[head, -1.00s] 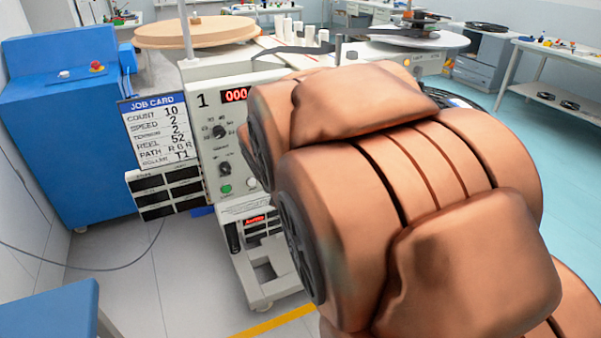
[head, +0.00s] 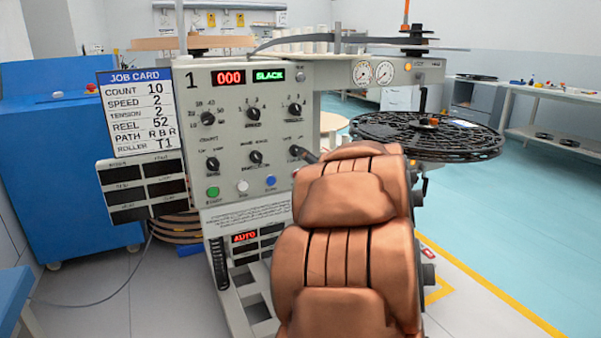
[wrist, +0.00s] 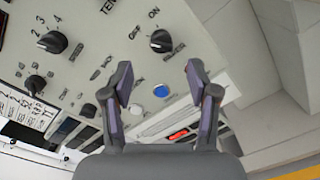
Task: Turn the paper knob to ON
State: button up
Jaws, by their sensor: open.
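The paper knob (wrist: 162,41) is a black knob with OFF and ON printed at its upper left and top in the wrist view. Its label below is small and slanted. In the head view the paper knob (head: 296,151) sits at the right of the lower knob row, close to the dark end of my arm. My gripper (wrist: 157,82) is open and empty, its two fingers apart with the knob beyond and between their tips. I see no contact. Which mark the knob points to is hard to tell.
A blue button (wrist: 161,90) lies just below the knob. Other black knobs (wrist: 52,42) stand to the left. The job card (head: 140,109) hangs left of the panel, and a black reel (head: 428,136) stands at right. The teal floor at right is clear.

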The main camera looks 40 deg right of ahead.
aim_at(296, 151)
jog(key=b+x, duration=0.2)
jog(key=x, duration=0.5)
jog(key=shift+w+f+n+y, duration=0.25)
jog(key=shift+w+n+y, duration=0.05)
jog(key=shift+w+n, duration=0.1)
jog(key=shift+d, duration=0.1)
